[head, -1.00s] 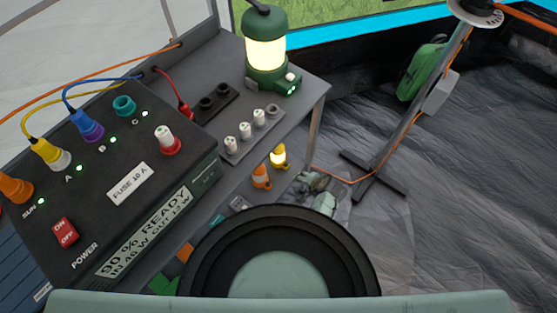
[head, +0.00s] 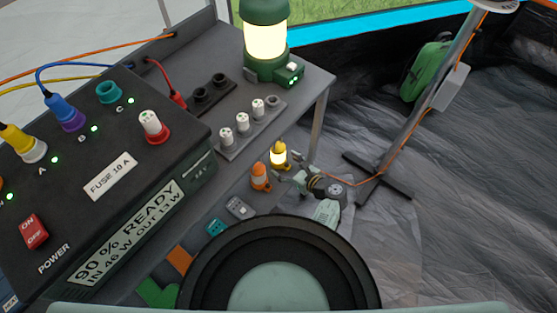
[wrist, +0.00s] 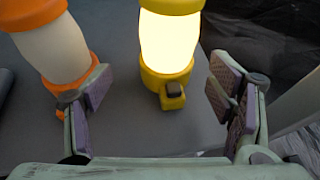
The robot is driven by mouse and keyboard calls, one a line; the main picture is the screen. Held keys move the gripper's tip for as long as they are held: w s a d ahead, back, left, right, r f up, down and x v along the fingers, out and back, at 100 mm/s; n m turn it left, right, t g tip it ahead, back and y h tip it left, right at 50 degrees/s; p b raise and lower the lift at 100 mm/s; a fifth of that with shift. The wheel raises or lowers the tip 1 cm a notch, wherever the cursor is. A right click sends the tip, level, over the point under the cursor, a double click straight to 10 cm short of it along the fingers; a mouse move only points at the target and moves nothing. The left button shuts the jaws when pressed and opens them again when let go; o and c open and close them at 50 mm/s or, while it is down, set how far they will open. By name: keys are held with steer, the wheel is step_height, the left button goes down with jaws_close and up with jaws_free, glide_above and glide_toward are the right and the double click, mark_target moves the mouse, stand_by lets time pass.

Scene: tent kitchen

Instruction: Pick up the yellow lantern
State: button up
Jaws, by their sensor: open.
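The yellow lantern (head: 279,154) is small, lit and upright on the lower shelf, beside an orange lantern (head: 260,177). In the wrist view the yellow lantern (wrist: 168,50) stands ahead of my gripper (wrist: 165,100), roughly centred between its open fingers, with its top cut off by the picture edge. It looks a little beyond the fingertips, and I see no contact. The orange lantern (wrist: 55,45) is just behind my left finger. In the head view my gripper (head: 296,172) is at the shelf's right edge, close to the yellow lantern.
The black power box (head: 110,170) stands on the upper table at left. A big green lantern (head: 265,45) sits above, near the table's edge. Grey, teal and orange items lie on the lower shelf. A metal pole with a cross foot (head: 378,178) stands to the right on dark flooring.

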mark_target(283, 161)
steer(key=b+x, duration=0.4)
steer(key=x, duration=0.1)
steer(key=shift+w+d+f, duration=0.15)
steer(key=shift+w, duration=0.35)
steer(key=shift+c, duration=0.2)
steer(key=c, duration=1.7)
